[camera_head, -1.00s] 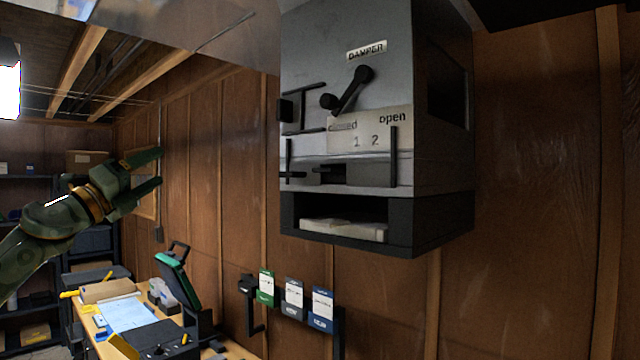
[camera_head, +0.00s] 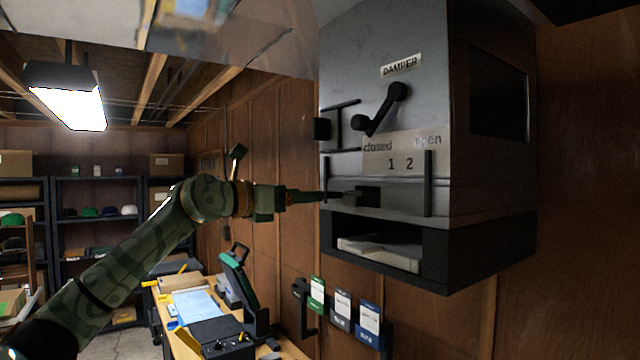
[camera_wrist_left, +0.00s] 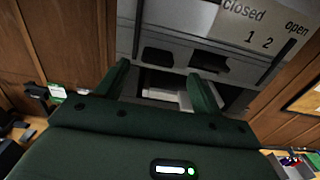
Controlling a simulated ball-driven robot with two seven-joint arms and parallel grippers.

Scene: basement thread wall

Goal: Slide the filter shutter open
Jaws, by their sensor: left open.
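The grey damper cabinet (camera_head: 350,75) hangs on the wood wall. The filter shutter (camera_head: 398,200) is a grey strip low on its front, under a plate (camera_head: 405,152) marked "closed" at left and "open" at right. A dark handle (camera_head: 342,195) juts out at the shutter's left, on the closed side. In the left wrist view the handle (camera_wrist_left: 157,57) lies ahead, between the fingers in the picture. My left gripper (camera_head: 312,195) is open at the cabinet's left edge, level with the handle; contact cannot be told. Its fingers also show in the left wrist view (camera_wrist_left: 162,85). My right gripper is out of view.
A damper lever (camera_head: 382,108) and thin upright black bars (camera_head: 428,183) stand out from the front. Below is an open slot with a pale filter (camera_head: 380,250). Wall card holders (camera_head: 342,307) hang lower, above a cluttered bench (camera_head: 195,300).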

